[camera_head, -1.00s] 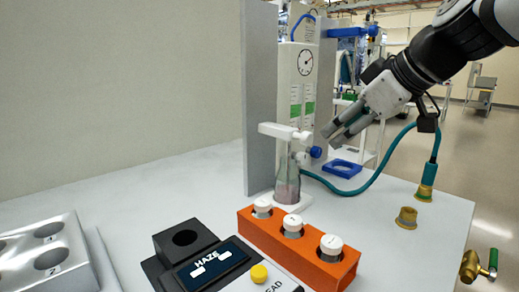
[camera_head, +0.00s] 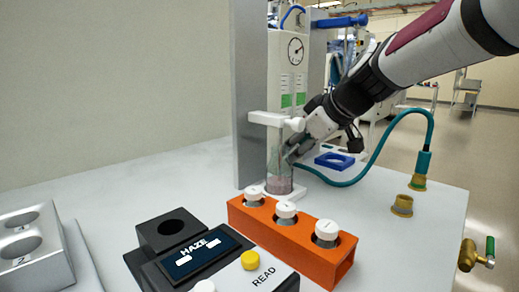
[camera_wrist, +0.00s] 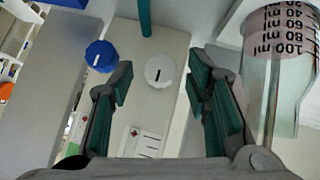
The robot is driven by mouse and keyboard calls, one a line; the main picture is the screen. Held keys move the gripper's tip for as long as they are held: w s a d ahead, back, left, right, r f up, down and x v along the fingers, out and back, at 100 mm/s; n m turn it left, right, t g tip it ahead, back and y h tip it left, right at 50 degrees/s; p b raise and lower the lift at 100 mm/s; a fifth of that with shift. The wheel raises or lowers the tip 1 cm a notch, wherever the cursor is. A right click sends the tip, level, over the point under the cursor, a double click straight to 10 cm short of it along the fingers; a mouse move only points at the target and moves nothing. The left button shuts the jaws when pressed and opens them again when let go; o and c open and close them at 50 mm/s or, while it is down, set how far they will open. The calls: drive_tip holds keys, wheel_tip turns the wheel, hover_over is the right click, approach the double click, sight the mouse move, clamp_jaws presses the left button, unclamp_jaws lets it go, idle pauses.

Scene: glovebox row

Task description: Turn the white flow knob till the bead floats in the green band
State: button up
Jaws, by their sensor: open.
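The white flow knob (camera_wrist: 160,70) shows in the wrist view on a pale panel face, with a dark mark across it. My gripper (camera_wrist: 160,88) is open, one finger on each side of the knob in that view; contact cannot be told. A blue knob (camera_wrist: 99,54) sits to the left, outside the left finger. In the head view the meter panel (camera_head: 276,68) carries two scales with green bands (camera_head: 286,101) and a round gauge (camera_head: 296,49). The bead is too small to make out. In that view my gripper (camera_head: 290,150) is beside the panel, below the scales.
A graduated glass vessel (camera_head: 279,165) with pinkish contents stands close to my gripper, under a white clamp arm (camera_head: 266,118). An orange rack (camera_head: 290,246) with white-capped vials is in front. A teal hose (camera_head: 383,150) curves behind on the right.

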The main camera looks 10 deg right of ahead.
drive_tip(key=shift+w+f, duration=0.1)
drive_tip(key=shift+c, duration=0.3)
clamp_jaws()
